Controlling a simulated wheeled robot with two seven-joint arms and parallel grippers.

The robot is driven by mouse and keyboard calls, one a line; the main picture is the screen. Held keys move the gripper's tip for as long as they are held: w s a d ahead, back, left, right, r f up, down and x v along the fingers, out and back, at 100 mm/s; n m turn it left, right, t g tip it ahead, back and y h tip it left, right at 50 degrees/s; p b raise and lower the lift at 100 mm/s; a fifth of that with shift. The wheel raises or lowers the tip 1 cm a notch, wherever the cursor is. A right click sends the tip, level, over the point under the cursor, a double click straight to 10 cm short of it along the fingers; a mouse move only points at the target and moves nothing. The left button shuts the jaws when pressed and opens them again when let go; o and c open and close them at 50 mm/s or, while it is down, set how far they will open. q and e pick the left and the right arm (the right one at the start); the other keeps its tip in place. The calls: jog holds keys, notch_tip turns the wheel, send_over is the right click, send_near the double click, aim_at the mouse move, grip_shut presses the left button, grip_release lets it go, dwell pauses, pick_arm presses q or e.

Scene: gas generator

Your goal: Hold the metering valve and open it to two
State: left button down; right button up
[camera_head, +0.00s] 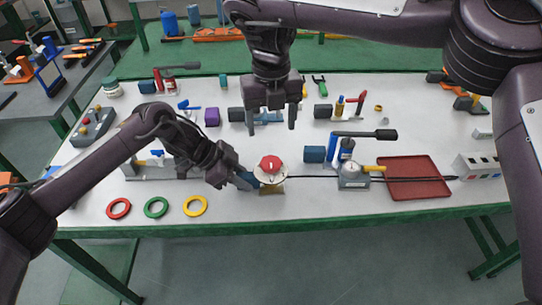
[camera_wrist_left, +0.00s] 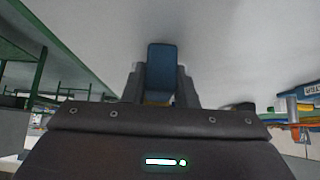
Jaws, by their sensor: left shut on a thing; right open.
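The metering valve (camera_head: 270,166) has a red knob on a round pale dial and a brass-coloured base. It stands near the front edge of the table, at the middle of the head view. My left gripper (camera_head: 241,179) reaches it from the left and is shut on a blue block-like part at the valve's left side. That blue part (camera_wrist_left: 161,72) shows between the fingers in the left wrist view. The dial's marks are too small to read. My right gripper (camera_head: 272,117) is open and empty, above the table behind the valve, apart from the knob.
Red, green and yellow rings (camera_head: 156,207) lie at the front left. A small gauge box (camera_head: 353,176) and a red tray (camera_head: 414,178) are to the right, with a thin dark rod across them. Several tools and blocks fill the back of the white table (camera_head: 320,205).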

aim_at(271, 161)
notch_tip(271, 161, down, 11)
jog(key=shift+f, duration=0.1)
jog(key=shift+c, duration=0.2)
jog(key=c, duration=1)
